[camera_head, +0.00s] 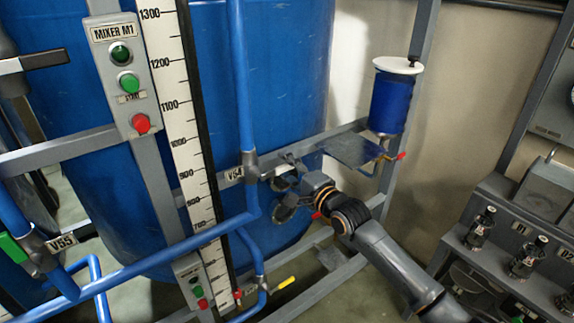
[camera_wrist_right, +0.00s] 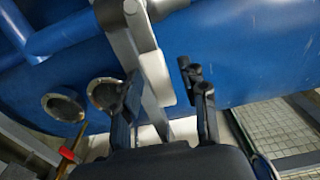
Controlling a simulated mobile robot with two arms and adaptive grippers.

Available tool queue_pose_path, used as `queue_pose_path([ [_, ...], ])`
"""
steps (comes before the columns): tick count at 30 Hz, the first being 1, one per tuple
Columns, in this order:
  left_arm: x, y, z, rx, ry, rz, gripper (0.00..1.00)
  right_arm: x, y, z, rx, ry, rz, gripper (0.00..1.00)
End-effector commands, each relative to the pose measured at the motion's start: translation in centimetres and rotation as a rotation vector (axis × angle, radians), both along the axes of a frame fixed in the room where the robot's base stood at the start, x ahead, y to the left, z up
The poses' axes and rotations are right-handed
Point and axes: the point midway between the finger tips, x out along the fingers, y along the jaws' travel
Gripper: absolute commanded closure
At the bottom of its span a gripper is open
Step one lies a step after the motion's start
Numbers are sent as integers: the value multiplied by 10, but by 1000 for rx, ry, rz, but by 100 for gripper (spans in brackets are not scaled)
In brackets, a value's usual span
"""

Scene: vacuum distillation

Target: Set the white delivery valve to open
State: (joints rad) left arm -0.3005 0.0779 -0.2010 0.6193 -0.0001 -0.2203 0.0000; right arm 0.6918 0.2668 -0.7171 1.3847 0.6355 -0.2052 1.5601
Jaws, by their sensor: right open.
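My right gripper (camera_head: 284,190) reaches in from the right to the pipework beside the V54 label (camera_head: 233,177). In the right wrist view its two dark fingers (camera_wrist_right: 163,88) stand apart. A pale, whitish piece (camera_wrist_right: 154,76) lies between or just beyond the fingers, along a grey bar (camera_wrist_right: 124,28). It may be the white valve handle, but I cannot tell for certain, nor whether the fingers touch it. In the head view the gripper hides most of this spot, so the valve's position is unclear. My left gripper is not in view.
A large blue tank (camera_head: 275,70) stands behind the pipes. A grey frame bar (camera_head: 330,134) crosses near the gripper. A yellow handle (camera_head: 285,284) sits low. Two round openings show in the wrist view (camera_wrist_right: 62,104). A control panel (camera_head: 495,235) stands at right.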

Motion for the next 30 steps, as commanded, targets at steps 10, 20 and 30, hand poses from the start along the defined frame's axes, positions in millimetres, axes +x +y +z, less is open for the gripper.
queue_pose_path([
  [10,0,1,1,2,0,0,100,2,1,0,0,0,-1,59],
  [20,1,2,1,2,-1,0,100,2,1,0,0,0,-1,100],
  [30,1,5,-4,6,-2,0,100,7,8,1,-27,-19,-1,100],
])
